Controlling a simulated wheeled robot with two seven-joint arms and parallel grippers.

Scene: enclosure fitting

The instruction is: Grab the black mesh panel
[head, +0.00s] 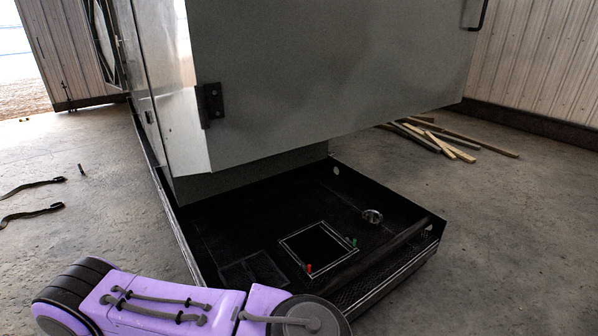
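A dark, finely textured panel (252,270) lies flat at the left front of the black base tray (205,222). It looks like the black mesh panel, but the dark surface makes its mesh hard to tell. A black perforated strip (372,286) also runs along the tray's front edge. A purple arm link of mine crosses the bottom left, in front of the tray's near corner. Neither of my grippers shows in the head view, so whether they are open or shut is hidden.
A large grey cabinet (330,75) rises over the tray's rear. A light-framed square opening (318,248) has a red peg (309,268) and a green peg (354,242) beside it. Wooden boards (440,138) lie behind at right. Straps (32,212) lie at left. Concrete floor is clear at right.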

